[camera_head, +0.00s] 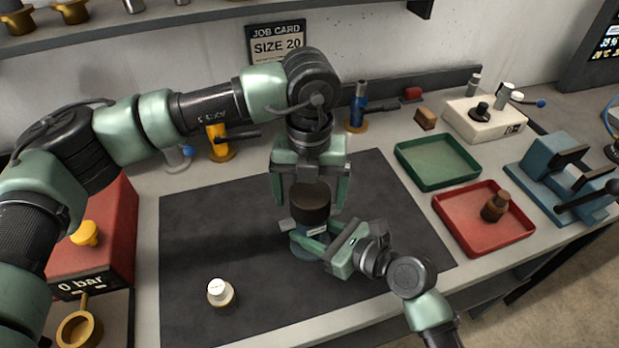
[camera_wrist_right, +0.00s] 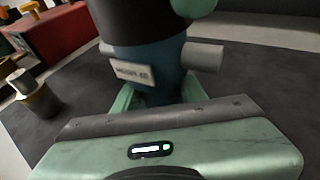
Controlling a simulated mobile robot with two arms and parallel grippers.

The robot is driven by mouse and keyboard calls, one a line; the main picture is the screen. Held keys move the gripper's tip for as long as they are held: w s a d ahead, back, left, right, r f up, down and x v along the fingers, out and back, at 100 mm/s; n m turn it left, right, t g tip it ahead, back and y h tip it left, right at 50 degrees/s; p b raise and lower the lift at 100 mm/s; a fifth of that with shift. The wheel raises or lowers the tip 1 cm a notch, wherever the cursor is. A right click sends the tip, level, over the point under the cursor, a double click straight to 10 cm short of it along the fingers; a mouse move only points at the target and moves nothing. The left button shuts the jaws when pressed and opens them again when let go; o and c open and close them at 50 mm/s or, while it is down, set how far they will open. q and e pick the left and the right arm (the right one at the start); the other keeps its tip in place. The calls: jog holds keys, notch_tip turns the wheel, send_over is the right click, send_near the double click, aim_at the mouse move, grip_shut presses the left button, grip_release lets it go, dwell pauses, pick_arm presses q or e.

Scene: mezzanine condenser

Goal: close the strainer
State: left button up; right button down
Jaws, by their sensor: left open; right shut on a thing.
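The strainer stands upright on the dark mat, with a blue body (camera_wrist_right: 150,75) and a dark round cap (camera_head: 310,200) on top. A short grey pipe stub (camera_wrist_right: 203,56) and a pale label (camera_wrist_right: 131,73) show on the body in the right wrist view. My left gripper (camera_head: 309,188) points down from above, open, with one finger on each side of the cap. I cannot tell whether its fingers touch the cap. My right gripper (camera_head: 312,243) is shut on the strainer body low down from the front right. The seam between cap and body is partly hidden.
A white-topped brass piece (camera_head: 221,293) stands at the mat's front left. A green tray (camera_head: 438,161) and a red tray (camera_head: 484,218) holding a brown piece (camera_head: 495,207) lie right. A blue vise (camera_head: 565,175) is farther right. A red pressure box (camera_head: 95,235) stands left.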

pick_arm(q)
jog(key=shift+f, duration=0.65)
